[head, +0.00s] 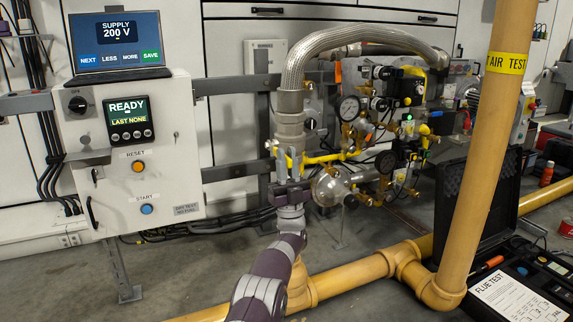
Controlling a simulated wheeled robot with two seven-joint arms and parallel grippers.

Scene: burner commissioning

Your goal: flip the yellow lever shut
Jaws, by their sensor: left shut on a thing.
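The yellow lever (325,158) lies roughly level at the left end of the burner's valve assembly, below the grey hose fitting. My left gripper (290,157) comes up from below with its fingers pointing up. It is shut on the left end of the yellow lever. The fingers hide the gripped part, and the lever's pivot is hard to make out among the fittings. My right gripper is not in view.
A braided metal hose (340,38) arches just above the gripper. Gauges and valves (380,110) crowd its right. A yellow pipe (350,275) runs along the floor and a thick upright one (488,150) stands at right. A control panel (133,185) stands at left.

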